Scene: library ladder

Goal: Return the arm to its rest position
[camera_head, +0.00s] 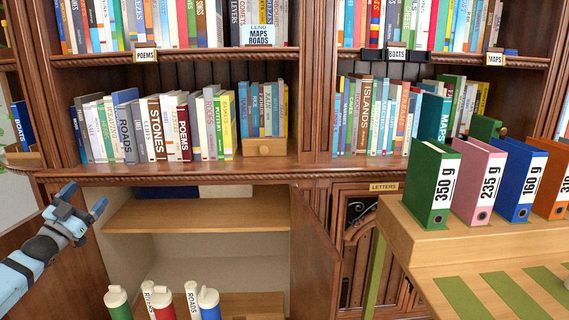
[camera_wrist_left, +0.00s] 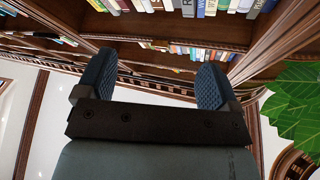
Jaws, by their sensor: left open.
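My left gripper (camera_head: 84,206) is at the left edge of the head view, on a blue and grey arm, in front of the open lower cupboard. Its two dark fingers stand apart with nothing between them. The left wrist view also shows the left gripper (camera_wrist_left: 155,80), its dark blue ribbed pads wide apart and empty, with bookshelves beyond them. My right gripper does not show in either view.
An open cupboard door (camera_head: 315,255) stands out from the bookcase. A wooden table (camera_head: 480,245) at right bears several labelled binders, including a green one (camera_head: 433,190). A green plant (camera_wrist_left: 298,105) is near the left wrist.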

